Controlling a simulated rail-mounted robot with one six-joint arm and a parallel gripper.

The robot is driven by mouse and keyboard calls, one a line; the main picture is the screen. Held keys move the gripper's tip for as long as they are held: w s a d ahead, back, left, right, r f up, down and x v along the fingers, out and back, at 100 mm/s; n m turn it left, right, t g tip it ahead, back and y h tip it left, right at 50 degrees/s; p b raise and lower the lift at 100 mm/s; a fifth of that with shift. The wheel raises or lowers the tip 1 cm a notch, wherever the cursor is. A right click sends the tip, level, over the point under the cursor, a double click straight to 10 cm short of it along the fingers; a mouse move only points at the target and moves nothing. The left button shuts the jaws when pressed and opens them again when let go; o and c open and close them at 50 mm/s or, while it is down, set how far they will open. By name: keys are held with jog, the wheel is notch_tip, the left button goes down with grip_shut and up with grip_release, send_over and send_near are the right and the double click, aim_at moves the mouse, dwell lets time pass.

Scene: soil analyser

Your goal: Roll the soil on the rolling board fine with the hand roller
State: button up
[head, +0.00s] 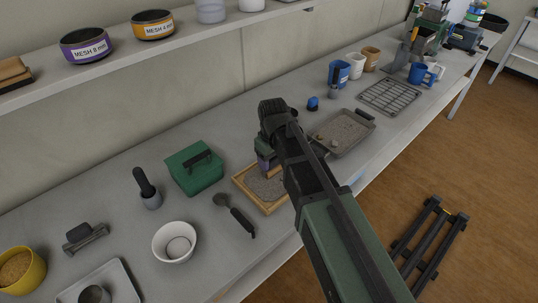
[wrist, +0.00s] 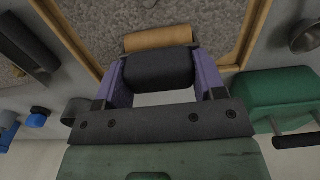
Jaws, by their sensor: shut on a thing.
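The rolling board (head: 240,187) is a shallow tray with a light wooden rim on the bench, and its rim also shows in the wrist view (wrist: 72,33). Grey-brown, speckled soil (head: 262,187) covers its floor; in the wrist view the soil (wrist: 150,14) looks grainy. My gripper (head: 265,160) is over the far part of the board. Its purple fingers (wrist: 158,82) are shut on the black handle of the hand roller (wrist: 158,68). The roller's tan wooden cylinder (wrist: 162,38) lies at or just above the soil; contact cannot be told. My arm hides the board's right side.
A green box (head: 195,168) stands close left of the board. A black-handled scoop (head: 236,215) and a white bowl (head: 174,243) lie in front-left. A grey tray of soil (head: 342,133) and a wire rack (head: 390,95) are to the right. A shelf (head: 110,68) runs above the bench.

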jog(key=shift+s+d, duration=2)
jog(key=shift+s, duration=0.3)
jog(key=shift+r, duration=0.1)
notch_tip(320, 180, up, 6)
jog(key=p, duration=0.6)
jog(key=shift+w, duration=0.1)
